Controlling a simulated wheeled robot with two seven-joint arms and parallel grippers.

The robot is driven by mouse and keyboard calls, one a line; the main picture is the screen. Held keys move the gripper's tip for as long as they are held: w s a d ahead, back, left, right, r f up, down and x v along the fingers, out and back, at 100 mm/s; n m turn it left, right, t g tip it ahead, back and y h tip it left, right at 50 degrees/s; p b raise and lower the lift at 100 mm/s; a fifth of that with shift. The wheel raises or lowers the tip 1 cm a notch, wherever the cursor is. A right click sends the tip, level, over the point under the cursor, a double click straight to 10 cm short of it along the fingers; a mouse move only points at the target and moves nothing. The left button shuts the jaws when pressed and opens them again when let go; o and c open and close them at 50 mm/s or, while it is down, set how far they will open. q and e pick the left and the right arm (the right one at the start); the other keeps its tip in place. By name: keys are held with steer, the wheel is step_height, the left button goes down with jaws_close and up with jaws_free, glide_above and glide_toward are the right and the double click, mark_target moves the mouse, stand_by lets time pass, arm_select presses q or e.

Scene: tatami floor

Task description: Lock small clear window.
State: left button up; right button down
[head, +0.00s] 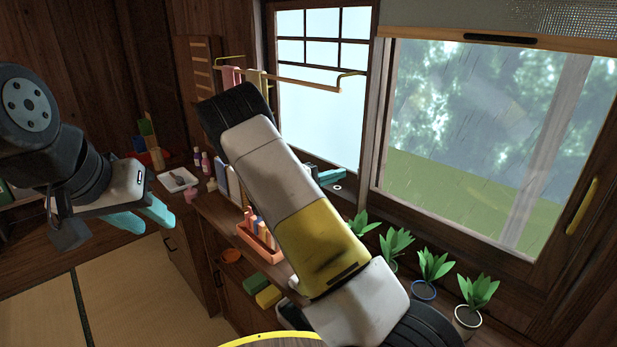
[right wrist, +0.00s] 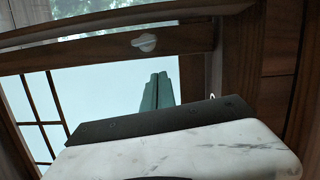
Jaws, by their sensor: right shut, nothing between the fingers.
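The clear window (head: 480,130) fills the right of the head view, with greenery behind wet-looking glass. Beside it is a paler, gridded window (head: 318,90). In the right wrist view, a small white latch (right wrist: 145,42) sits on a dark wooden window rail (right wrist: 90,56). My right gripper (right wrist: 157,92) is shut and empty, its teal fingers below the latch and apart from it in the picture. In the head view its fingers (head: 331,175) show partly behind my forearm. My left gripper (head: 140,215) is open and empty at the left, away from the windows.
Several potted plants (head: 433,265) line the sill below the clear window. A shelf holds an orange rack (head: 258,240) and small bottles (head: 201,162). A towel bar (head: 300,84) crosses the gridded window. Tatami floor (head: 120,290) is clear at lower left.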

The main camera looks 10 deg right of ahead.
steer(key=shift+s+d+r, duration=0.15)
steer(key=shift+s+d, duration=0.35)
steer(key=shift+s, duration=0.35)
steer(key=shift+s+d+r, duration=0.15)
steer(key=shift+s+d, duration=0.35)
steer(key=shift+s, duration=0.35)
steer(key=shift+d, duration=0.1)
